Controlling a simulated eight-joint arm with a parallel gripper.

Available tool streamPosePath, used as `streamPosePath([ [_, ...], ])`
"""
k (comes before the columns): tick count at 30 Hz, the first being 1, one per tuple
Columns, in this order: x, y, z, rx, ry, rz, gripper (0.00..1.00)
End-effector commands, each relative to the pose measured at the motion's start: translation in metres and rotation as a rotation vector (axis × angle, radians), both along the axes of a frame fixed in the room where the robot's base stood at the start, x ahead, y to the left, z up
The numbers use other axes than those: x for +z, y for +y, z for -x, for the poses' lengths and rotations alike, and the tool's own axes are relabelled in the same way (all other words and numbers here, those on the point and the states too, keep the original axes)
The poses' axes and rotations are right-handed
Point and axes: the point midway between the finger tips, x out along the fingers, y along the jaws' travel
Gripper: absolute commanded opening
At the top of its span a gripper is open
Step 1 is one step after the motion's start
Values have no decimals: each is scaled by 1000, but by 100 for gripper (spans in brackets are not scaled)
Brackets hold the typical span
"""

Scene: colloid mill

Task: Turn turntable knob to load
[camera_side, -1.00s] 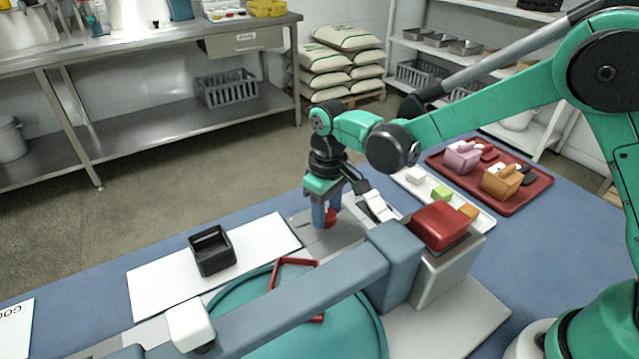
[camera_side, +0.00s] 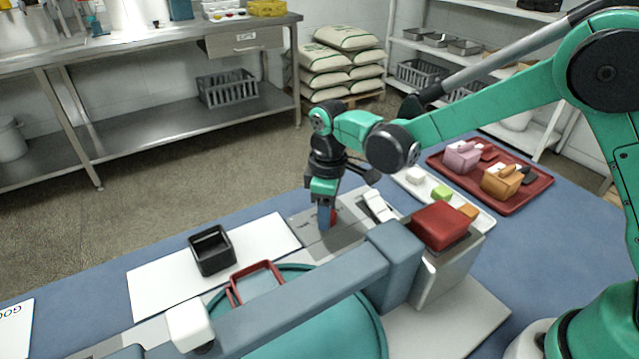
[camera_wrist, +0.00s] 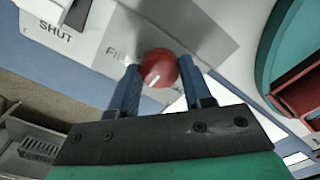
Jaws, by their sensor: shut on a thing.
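The turntable knob is a round red knob (camera_wrist: 160,66) with a white pointer mark, on a grey plate. In the wrist view the mark points toward the lower left. My gripper (camera_wrist: 162,74) has its blue fingers on either side of the knob, shut on it. In the side view my gripper (camera_side: 326,224) points down at the plate, and only a little of the red knob (camera_side: 335,215) shows behind the fingers. The teal turntable (camera_side: 318,325) carries a red open frame (camera_side: 259,268). A label beginning "FIL" is partly hidden by a finger.
A white lever (camera_side: 377,206) stands just right of my gripper. A blue-grey beam (camera_side: 290,305) crosses over the turntable. A black open box (camera_side: 211,250) stands on a white board (camera_side: 160,280). A red tray (camera_side: 525,190) with a pink and an orange item lies at right.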

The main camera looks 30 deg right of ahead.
Motion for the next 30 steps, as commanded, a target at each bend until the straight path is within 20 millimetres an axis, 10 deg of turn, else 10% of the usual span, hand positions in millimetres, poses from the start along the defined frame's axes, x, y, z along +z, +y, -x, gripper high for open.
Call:
streamPosePath([
  [7,0,0,-1,-1,-3,-1,0],
  [8,0,0,-1,-1,-3,-1,49],
  [11,0,0,-1,-1,-2,-1,76],
  [30,44,0,0,-1,-1,0,76],
])
